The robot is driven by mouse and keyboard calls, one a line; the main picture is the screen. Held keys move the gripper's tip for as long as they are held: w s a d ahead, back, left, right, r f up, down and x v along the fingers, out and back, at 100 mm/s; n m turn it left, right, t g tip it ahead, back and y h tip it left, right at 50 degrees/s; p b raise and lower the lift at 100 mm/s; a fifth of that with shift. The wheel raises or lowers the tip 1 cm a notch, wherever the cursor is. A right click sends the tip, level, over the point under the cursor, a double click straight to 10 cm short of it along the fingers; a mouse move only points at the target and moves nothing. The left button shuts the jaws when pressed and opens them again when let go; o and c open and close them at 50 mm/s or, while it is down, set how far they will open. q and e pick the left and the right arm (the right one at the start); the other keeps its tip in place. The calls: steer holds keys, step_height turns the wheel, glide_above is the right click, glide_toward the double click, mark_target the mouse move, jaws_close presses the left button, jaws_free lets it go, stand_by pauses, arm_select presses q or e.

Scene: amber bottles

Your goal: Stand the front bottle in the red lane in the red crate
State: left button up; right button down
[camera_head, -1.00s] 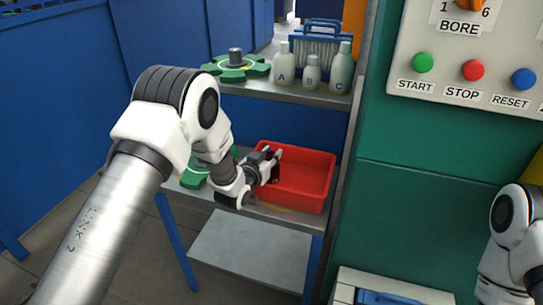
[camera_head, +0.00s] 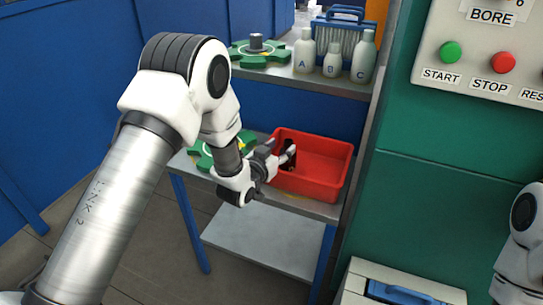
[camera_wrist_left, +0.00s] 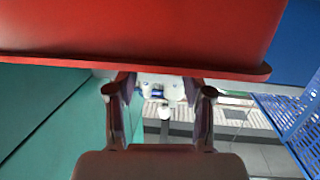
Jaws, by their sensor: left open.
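The red crate (camera_head: 339,172) sits on the lower shelf; it also shows in the left wrist view (camera_wrist_left: 150,35), filling the top. My left gripper (camera_head: 290,154) is open at the crate's left side, overlapping its near-left part. Its two fingers stand apart with no object clearly between them in the wrist view (camera_wrist_left: 160,88). I cannot tell whether the fingertips are over or inside the crate. No amber bottle and no red lane can be made out. The crate's left interior is partly hidden by my gripper. My right gripper is out of view.
Pale bottles A (camera_head: 303,52), B (camera_head: 332,62) and C (camera_head: 363,58) stand on the upper shelf beside a green gear part (camera_head: 258,50). Another green part (camera_head: 203,158) lies left of the crate. A green machine panel (camera_head: 430,190) stands to the right.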

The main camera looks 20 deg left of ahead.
arm_select(q)
steer(key=v, duration=0.7)
steer(key=s+a+f+n+g+y, duration=0.1)
steer(key=s+f+g, duration=0.3)
steer(key=s+f, duration=0.45)
steer(key=s+f+g+y, duration=0.1)
steer(key=s+f+g, duration=0.4)
steer(key=f, duration=0.6)
steer(key=s+f+g, duration=0.3)
steer(key=s+f, duration=0.1)
steer(key=s, duration=0.7)
steer(key=s+a+f+n+g, duration=0.1)
steer(key=s+f+g, duration=0.3)
steer(key=s, duration=0.7)
steer(key=shift+s+f+y, duration=0.2)
steer(key=shift+f+y, duration=0.05)
steer(key=shift+y, duration=0.05)
